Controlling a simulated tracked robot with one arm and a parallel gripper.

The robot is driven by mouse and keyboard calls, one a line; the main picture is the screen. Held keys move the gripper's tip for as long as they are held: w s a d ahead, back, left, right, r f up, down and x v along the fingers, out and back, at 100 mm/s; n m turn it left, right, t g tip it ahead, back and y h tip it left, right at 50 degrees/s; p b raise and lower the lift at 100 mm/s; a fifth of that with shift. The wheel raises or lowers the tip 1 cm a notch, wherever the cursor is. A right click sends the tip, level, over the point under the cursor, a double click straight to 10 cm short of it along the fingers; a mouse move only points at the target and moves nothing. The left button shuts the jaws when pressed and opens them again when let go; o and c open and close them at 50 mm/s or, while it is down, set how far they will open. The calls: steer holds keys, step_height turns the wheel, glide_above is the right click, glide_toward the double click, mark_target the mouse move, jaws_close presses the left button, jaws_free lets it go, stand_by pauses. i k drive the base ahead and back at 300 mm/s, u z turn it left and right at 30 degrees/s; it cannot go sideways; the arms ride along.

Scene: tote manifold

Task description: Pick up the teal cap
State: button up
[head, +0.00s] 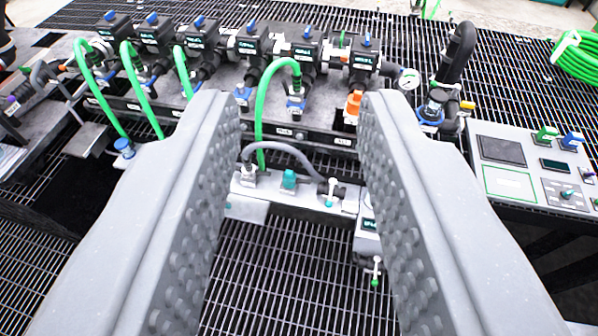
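A small teal cap (289,179) stands upright on a light grey block (247,208) low in front of the manifold. It sits between a grey hose fitting on its left and a dark valve fitting on its right. My gripper (290,115) is open and empty, with its two large grey fingers on either side of the picture. In the picture the cap shows between the fingers, apart from both. It looks farther away and lower than the fingers, but I cannot tell the exact distance.
Behind is a manifold (250,45) with several black valves, blue knobs and green hoses. An orange fitting (354,103) is close to the right fingertip. A control panel (522,160) stands at the right, and a coiled green hose (577,58) lies beyond it. Grating (290,270) below is open.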

mark_target(289, 177)
steer(key=i, duration=0.85)
steer(key=u, duration=0.05)
